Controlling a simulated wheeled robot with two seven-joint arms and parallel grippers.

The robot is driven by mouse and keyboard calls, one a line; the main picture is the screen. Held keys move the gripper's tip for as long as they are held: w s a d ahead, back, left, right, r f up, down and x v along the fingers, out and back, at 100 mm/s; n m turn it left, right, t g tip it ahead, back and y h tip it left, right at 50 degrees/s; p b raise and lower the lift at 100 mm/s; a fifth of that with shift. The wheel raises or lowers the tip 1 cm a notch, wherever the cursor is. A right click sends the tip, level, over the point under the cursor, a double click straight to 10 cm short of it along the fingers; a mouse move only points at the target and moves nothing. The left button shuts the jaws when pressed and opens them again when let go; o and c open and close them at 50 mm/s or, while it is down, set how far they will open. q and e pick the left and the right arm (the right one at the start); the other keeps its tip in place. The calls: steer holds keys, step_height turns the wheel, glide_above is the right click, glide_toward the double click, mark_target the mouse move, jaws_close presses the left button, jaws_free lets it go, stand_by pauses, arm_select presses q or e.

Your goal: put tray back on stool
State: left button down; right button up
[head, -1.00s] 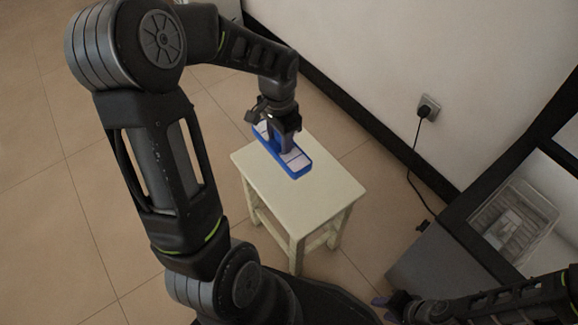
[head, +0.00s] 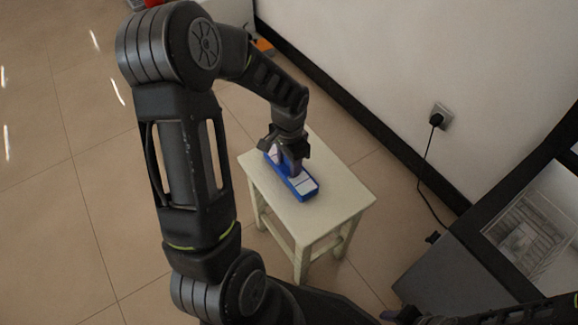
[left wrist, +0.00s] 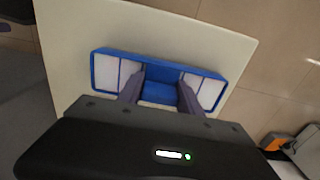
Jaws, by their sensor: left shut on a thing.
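The blue tray (head: 305,193) with pale compartments is over the cream stool's top (head: 330,190), and appears to rest on it or hover just above; I cannot tell which. My left gripper (head: 290,166) comes down from above and is shut on the tray's middle. The left wrist view shows the two fingers (left wrist: 160,92) at the tray's central blue part, with the pale compartments (left wrist: 105,73) on either side. The stool top (left wrist: 70,30) spreads around the tray there. Part of my right gripper (head: 402,315) shows at the bottom edge; its fingers are unclear.
A wall with a socket and plug (head: 438,118) stands behind the stool, its cable hanging to the floor. A dark-framed unit (head: 450,255) with a clear bin (head: 525,235) is at the right. Tiled floor (head: 60,220) at left is open. An orange item (head: 264,45) lies near the wall.

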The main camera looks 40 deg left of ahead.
arm_select(q)
steer(key=shift+f, duration=0.15)
steer(key=c, duration=0.8)
jaws_free()
step_height(320, 180, up, 12)
steer(key=p, duration=0.3)
steer(key=shift+r+p, duration=0.25)
steer(key=shift+p, duration=0.1)
